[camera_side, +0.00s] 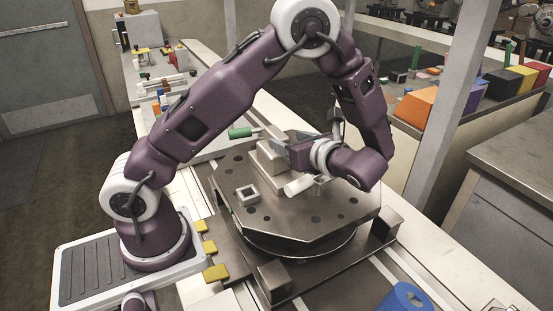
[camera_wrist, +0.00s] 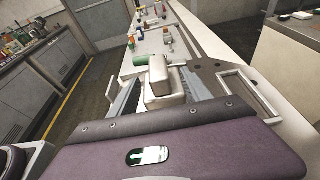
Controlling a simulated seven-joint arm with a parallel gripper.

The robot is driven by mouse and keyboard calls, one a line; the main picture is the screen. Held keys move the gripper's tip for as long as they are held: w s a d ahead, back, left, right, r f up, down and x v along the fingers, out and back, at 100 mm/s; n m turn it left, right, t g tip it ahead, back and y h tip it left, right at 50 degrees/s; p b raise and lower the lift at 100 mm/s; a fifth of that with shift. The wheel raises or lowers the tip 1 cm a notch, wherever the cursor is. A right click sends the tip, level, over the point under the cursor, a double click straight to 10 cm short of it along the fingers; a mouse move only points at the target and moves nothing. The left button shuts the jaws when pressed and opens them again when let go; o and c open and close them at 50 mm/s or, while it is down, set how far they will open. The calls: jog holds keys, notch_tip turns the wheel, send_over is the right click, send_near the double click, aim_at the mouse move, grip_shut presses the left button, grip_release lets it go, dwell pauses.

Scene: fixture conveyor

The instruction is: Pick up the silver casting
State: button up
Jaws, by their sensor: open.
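A pale silver-grey stepped block, which looks like the silver casting (camera_side: 268,161), stands on the dark octagonal plate (camera_side: 300,215). In the wrist view the casting (camera_wrist: 166,79) lies between the two fingers, with its lower parts hidden behind my purple wrist housing. My gripper (camera_side: 283,150) points left at the casting from its right side. In the wrist view my gripper (camera_wrist: 170,88) is open, with one finger on each side of the block. I cannot tell whether either finger touches it.
A small square hollow block (camera_side: 248,195) is on the plate's left. The plate's front is clear.

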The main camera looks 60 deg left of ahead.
aim_at(277, 136)
jog(key=x, duration=0.6)
jog(key=shift+s+a+f, duration=0.15)
jog(key=shift+a+f, duration=0.1)
jog(key=shift+a, duration=0.05)
grip_shut()
jog(key=shift+r, duration=0.1)
dwell(0.8)
